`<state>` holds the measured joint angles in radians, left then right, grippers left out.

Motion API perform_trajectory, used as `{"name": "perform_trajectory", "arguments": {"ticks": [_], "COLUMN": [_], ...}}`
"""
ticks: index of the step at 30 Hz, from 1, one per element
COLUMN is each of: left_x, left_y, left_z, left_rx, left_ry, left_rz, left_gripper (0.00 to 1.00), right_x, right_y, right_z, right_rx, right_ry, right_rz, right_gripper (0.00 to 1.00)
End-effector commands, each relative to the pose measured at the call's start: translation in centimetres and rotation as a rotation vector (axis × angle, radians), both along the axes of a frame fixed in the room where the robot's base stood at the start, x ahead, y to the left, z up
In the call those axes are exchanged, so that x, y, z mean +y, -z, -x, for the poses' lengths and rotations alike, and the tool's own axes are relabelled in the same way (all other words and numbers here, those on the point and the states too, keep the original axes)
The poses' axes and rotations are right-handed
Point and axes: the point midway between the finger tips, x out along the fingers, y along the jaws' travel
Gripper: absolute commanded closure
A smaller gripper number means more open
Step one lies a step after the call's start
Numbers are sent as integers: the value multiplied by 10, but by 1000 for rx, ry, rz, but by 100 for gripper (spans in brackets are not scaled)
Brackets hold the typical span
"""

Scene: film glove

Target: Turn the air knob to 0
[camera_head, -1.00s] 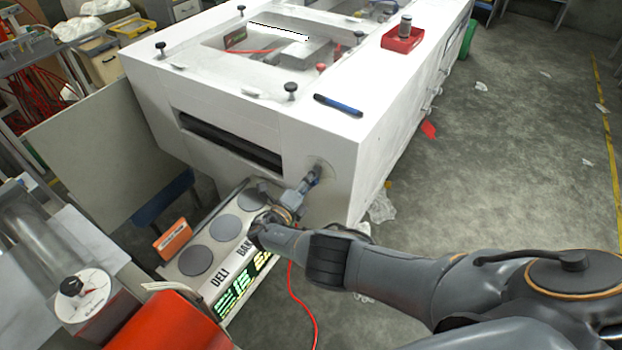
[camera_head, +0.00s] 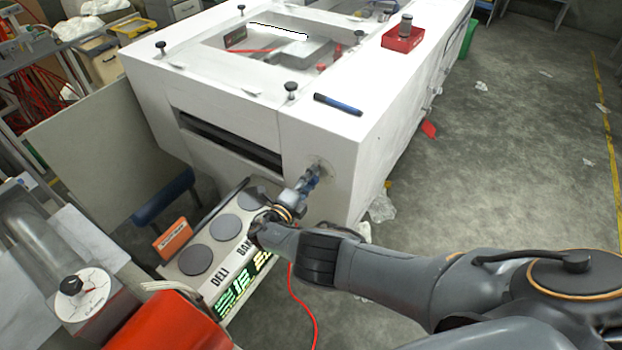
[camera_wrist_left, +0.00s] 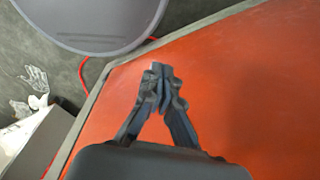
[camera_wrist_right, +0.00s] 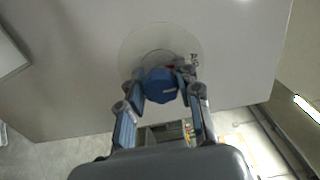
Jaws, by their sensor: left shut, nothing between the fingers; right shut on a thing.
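The blue air knob (camera_wrist_right: 161,85) sits on a round pale dial plate (camera_wrist_right: 135,48) on the white machine's (camera_head: 340,135) end face. My right gripper (camera_wrist_right: 163,90) is shut on the knob, with a finger on each side. In the head view my right gripper (camera_head: 312,176) reaches the round plate on the machine's near face, and it largely hides the knob there. The dial's marks are too small to read. My left gripper (camera_wrist_left: 157,85) is shut and empty above a red surface (camera_wrist_left: 240,75) in the left wrist view.
Another dial (camera_head: 88,296) with a black knob is at the lower left. A blue marker (camera_head: 338,104) and a red holder (camera_head: 402,38) lie on the machine top. The floor at right is mostly clear.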

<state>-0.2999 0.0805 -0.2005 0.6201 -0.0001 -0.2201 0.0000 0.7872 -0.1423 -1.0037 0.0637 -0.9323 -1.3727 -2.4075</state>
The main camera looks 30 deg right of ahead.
Motion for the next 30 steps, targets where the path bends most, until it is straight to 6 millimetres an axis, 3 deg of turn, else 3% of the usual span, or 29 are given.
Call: {"name": "perform_trajectory", "arguments": {"ticks": [5, 6, 9, 21, 30], "left_x": [0, 0, 0, 1, 0], "left_y": [0, 0, 0, 0, -1], "left_z": [0, 0, 0, 2, 0], "left_rx": [0, 0, 0, 2, 0], "left_ry": [0, 0, -1, -2, -1], "left_rz": [0, 0, 0, -1, 0], "left_gripper": [100, 100, 100, 100, 100], "right_x": [0, 0, 0, 0, -1], "right_y": [0, 0, 0, 0, -1], "right_z": [-1, -1, -1, 0, 0], "right_rx": [0, 0, 0, -19, -235], "right_ry": [-2, -2, -2, 0, 0], "right_rz": [1, 1, 1, -11, -138], "right_gripper": [98, 64, 44, 42, 42]}}
